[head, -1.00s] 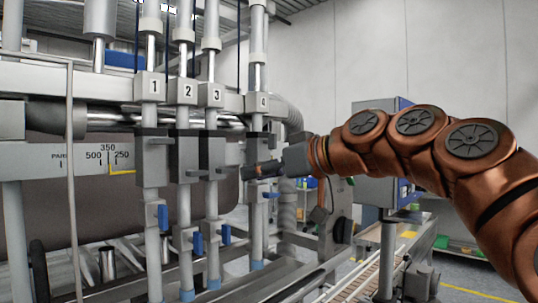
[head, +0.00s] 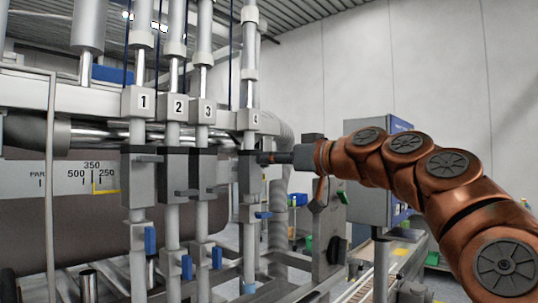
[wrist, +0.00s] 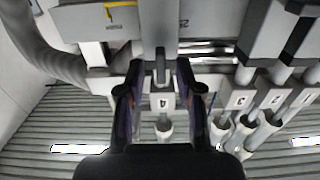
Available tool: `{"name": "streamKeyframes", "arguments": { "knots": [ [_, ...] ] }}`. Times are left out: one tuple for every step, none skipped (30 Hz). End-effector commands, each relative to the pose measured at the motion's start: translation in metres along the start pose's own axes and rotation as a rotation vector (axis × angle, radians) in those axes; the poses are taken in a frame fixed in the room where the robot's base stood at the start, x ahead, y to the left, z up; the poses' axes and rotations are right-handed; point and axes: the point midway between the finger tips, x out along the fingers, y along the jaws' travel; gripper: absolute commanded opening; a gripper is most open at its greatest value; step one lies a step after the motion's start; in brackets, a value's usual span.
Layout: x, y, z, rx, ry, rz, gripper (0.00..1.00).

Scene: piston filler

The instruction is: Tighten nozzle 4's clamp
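Nozzle 4 (head: 248,205) is the rightmost upright tube, under the plate marked 4 (head: 254,119). That plate also shows upside down in the wrist view (wrist: 164,102). My gripper (head: 266,158) is at the block's upper part, coming from the right. In the wrist view my gripper (wrist: 160,95) has its dark fingers apart, one each side of a short grey handle (wrist: 161,72). I cannot tell whether they touch it.
Nozzles 1, 2 and 3 stand close on the left, with blue levers (head: 150,240) hanging down. A bent hose (head: 278,190) runs behind nozzle 4. A grey cabinet (head: 365,200) and a conveyor (head: 355,288) are at the right.

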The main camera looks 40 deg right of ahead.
Motion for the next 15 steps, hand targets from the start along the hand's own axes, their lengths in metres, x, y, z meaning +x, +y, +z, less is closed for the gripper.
{"name": "streamKeyframes", "arguments": {
  "knots": [
    [0.0055, -0.0003, -0.0007, 0.001, -0.002, -0.001, 0.35],
    [0.0077, -0.0005, -0.0005, 0.001, -0.002, -0.001, 0.35],
    [0.0098, -0.0008, -0.0005, 0.001, -0.001, -0.002, 0.35],
    [0.0111, -0.0015, -0.0005, 0.000, -0.001, -0.002, 0.35],
    [0.0118, -0.0018, -0.0005, 0.000, 0.000, -0.003, 0.35],
    [0.0121, -0.0019, -0.0004, 0.000, 0.000, -0.003, 0.35],
    [0.0121, -0.0019, -0.0004, 0.000, 0.000, -0.003, 0.35],
    [0.0121, -0.0019, -0.0003, 0.000, 0.000, -0.003, 0.35],
    [0.0118, -0.0019, -0.0004, 0.000, 0.001, -0.002, 0.35],
    [0.0118, -0.0019, -0.0003, 0.000, 0.001, -0.002, 0.35],
    [0.0117, -0.0019, -0.0004, 0.000, 0.001, -0.002, 0.35],
    [0.0117, -0.0018, -0.0004, 0.000, 0.001, -0.002, 0.32],
    [0.0117, -0.0018, -0.0004, 0.000, 0.001, -0.002, 0.29],
    [0.0116, -0.0018, -0.0003, 0.000, 0.001, -0.002, 0.26],
    [0.0116, -0.0018, -0.0004, 0.000, 0.001, -0.002, 0.22]
  ]
}}
